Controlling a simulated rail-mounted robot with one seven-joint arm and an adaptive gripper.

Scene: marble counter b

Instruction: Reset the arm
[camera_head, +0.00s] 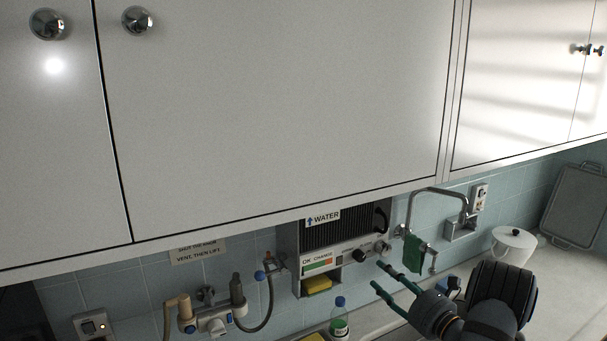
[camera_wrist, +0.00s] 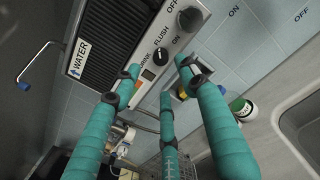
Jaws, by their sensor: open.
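My gripper (camera_head: 379,275) shows at the lower right in the head view, with my dark arm coming from the lower right. Its thin teal fingers are spread apart and point left toward the water unit on the tiled wall. In the wrist view my gripper (camera_wrist: 160,72) shows several teal fingers with dark joints, apart from one another and with nothing between them. Beyond the fingertips is the panel of the water unit (camera_wrist: 152,66), with its dial and FLUSH label. Whether any fingertip touches the panel I cannot tell.
White cabinets (camera_head: 280,100) hang above. The water unit (camera_head: 343,225) is on the wall. A green-labelled bottle (camera_head: 339,322), a tap (camera_head: 437,192), a green cloth (camera_head: 413,252) and a white lidded pot (camera_head: 513,246) are near my gripper. A grey tray (camera_head: 577,205) leans at far right.

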